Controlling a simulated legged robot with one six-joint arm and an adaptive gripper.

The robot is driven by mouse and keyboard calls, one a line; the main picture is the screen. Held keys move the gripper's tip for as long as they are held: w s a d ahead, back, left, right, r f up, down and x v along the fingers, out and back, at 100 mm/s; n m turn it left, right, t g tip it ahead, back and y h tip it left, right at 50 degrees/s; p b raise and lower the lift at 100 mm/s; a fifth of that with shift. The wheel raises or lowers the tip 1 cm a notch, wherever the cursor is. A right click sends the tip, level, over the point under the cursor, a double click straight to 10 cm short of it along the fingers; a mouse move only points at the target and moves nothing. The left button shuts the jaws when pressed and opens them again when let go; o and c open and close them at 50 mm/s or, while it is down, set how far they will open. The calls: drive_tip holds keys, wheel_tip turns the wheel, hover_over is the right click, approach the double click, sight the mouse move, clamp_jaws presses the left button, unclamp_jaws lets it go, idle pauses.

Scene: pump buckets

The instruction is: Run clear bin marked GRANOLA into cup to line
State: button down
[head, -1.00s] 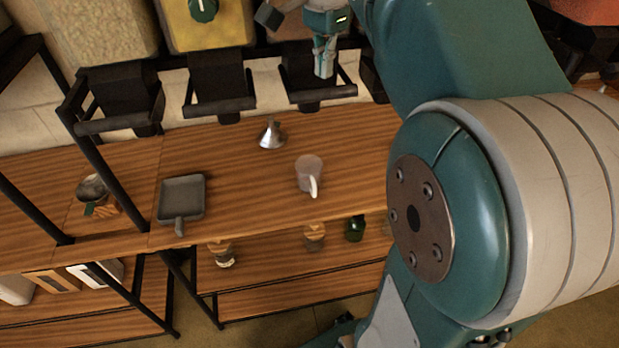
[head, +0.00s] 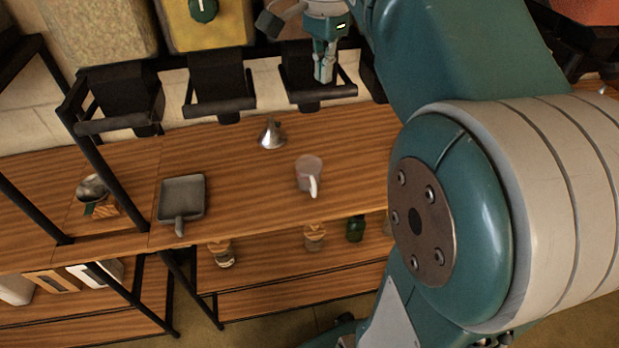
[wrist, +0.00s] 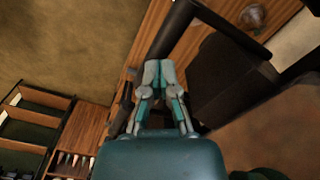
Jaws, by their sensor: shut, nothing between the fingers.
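A clear cup (head: 309,172) with a white handle stands upright on the wooden counter in the head view. Above the counter is a row of bins with black chutes and lever bars; no GRANOLA label can be read. My gripper (head: 324,78) is shut and empty at the right-hand black chute (head: 306,92), at its bar and above the cup. In the wrist view my shut gripper (wrist: 158,70) points at the black bar (wrist: 172,32) beside the dark chute (wrist: 228,78). Whether the fingertips touch the bar I cannot tell. The bin above this chute is mostly hidden by my arm.
A metal funnel (head: 271,134) stands behind the cup. A grey scoop or pan (head: 181,199) lies left on the counter, and a small bowl (head: 92,188) sits further left. Jars stand on the lower shelf (head: 290,270).

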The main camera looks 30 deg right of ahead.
drive_tip(key=shift+f, duration=0.35)
drive_tip(key=shift+f, duration=0.15)
idle(0.3)
